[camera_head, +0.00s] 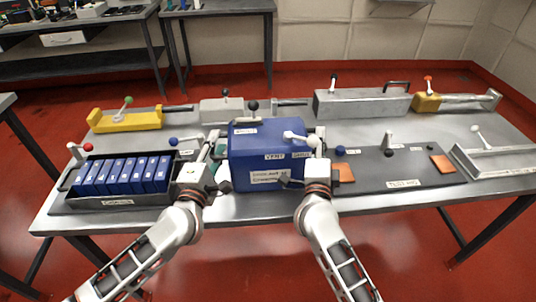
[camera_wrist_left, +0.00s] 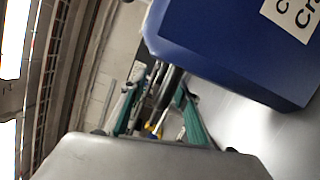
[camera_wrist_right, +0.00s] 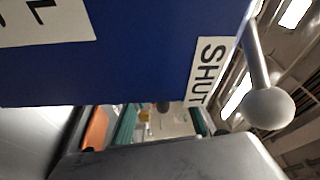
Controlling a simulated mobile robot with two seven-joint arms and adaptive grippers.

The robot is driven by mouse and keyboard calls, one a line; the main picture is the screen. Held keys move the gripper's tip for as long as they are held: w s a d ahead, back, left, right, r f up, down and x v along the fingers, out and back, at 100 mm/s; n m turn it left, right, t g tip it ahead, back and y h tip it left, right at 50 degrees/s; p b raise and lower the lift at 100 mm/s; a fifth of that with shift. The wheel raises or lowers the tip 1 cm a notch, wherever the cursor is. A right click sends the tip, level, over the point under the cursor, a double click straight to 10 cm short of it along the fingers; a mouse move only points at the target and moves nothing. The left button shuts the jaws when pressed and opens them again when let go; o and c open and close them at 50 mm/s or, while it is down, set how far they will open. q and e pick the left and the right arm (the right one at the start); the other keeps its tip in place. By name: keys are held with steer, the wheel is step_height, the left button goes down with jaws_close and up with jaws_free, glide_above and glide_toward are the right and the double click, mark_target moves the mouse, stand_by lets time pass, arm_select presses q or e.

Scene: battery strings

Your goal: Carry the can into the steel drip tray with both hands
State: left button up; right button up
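A dark crate of blue batteries (camera_head: 120,202) stands at left front. A dark plate (camera_head: 400,165) with a lever and orange pads lies right of the can. A yellow fixture (camera_head: 125,120), a grey block (camera_head: 360,103) and a yellow-ended fixture (camera_head: 427,103) line the back.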

arm_select(q)
steer(key=shift+w, duration=0.2)
arm_select(e)
steer(key=shift+w, duration=0.35)
arm_select(q)
jaws_close()
arm_select(e)
jaws_close()
